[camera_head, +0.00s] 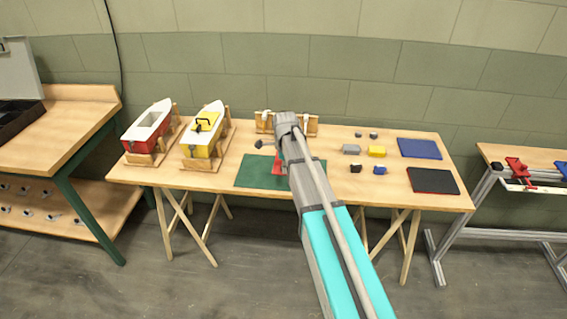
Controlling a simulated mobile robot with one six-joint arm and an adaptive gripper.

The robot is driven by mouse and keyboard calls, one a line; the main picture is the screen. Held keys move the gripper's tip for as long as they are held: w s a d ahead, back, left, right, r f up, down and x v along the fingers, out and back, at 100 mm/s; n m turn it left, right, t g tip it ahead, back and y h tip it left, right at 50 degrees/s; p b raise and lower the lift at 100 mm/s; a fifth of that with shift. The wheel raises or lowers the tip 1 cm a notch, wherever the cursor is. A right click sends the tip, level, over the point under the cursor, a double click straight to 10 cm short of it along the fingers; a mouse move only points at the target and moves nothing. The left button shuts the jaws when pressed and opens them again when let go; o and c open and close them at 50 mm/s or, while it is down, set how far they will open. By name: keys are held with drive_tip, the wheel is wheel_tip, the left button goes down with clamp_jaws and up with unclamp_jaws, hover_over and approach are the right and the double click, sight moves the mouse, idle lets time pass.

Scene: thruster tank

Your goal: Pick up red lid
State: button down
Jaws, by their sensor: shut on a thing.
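My arm reaches from the lower right over the middle of the wooden table. My gripper (279,157) is mostly hidden behind my own wrist, above the green mat (252,171). A small red part, the red lid (279,164), shows just left of the arm at the gripper. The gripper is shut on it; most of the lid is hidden. I cannot tell whether the lid touches the mat.
A red boat hull (134,135) and a yellow boat hull (201,137) stand in wooden cradles on the left. Small grey, yellow and blue blocks (376,152) lie right of the arm. A blue mat (419,148) and a black mat (433,181) lie at the right.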

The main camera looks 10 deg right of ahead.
drive_tip(key=s+d+r+p, duration=0.1)
drive_tip(key=s+r+p, duration=0.2)
drive_tip(key=s, duration=0.6)
drive_tip(key=shift+r, duration=0.5)
drive_tip(key=shift+w, duration=0.1)
drive_tip(key=shift+d, duration=0.1)
